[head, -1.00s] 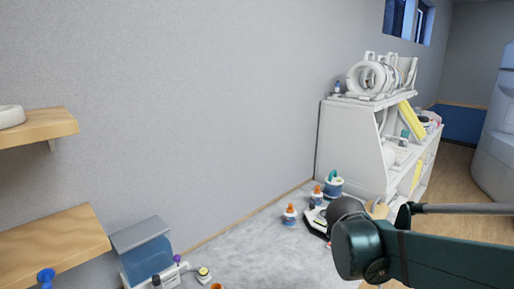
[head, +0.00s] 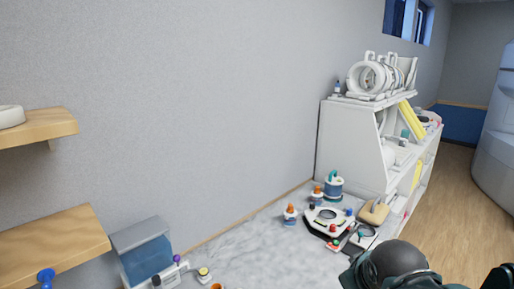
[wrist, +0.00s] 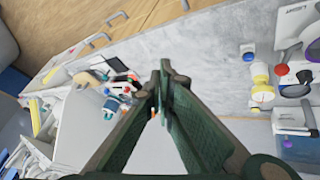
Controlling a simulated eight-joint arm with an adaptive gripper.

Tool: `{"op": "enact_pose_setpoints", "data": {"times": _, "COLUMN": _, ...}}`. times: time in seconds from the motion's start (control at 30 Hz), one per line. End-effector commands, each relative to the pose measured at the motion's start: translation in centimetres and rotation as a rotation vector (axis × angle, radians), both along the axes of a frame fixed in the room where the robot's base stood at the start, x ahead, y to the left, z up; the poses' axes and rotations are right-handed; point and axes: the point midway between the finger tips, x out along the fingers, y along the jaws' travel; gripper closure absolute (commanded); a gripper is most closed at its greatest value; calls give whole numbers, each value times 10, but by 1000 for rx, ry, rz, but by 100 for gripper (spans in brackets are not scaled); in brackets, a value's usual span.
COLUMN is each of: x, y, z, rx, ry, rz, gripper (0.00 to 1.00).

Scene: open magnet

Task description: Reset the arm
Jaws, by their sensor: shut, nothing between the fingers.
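My gripper (wrist: 162,85) shows in the wrist view, pointing out over the counter, with its two dark green fingers brought together at the tips and nothing between them. In the head view only part of my arm shows at the bottom right; the fingers are out of that frame. Below the gripper in the wrist view lies the grey marbled counter (wrist: 210,65), which also shows in the head view (head: 255,250). The fingers stand apart from the counter's items, though they hide part of it.
A white shelf unit (head: 345,140) with white rings (head: 372,78) on top stands at the counter's far end. A black-and-white tray device (head: 328,220), orange-capped bottles (head: 290,215) and a tan item (head: 374,212) sit before it. A blue container (head: 146,262) stands at left. The counter's middle is clear.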

Motion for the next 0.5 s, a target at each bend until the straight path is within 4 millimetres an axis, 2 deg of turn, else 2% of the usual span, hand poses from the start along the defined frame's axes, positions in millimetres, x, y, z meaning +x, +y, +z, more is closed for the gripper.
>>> {"op": "enact_pose_setpoints", "data": {"times": 0.23, "x": -33, "y": 13, "z": -4, "rx": 161, "ry": -32, "rz": -139, "gripper": 100}}
{"op": "enact_pose_setpoints", "data": {"times": 0.5, "x": -51, "y": 21, "z": -7, "rx": 264, "ry": -47, "rz": -229, "gripper": 100}}
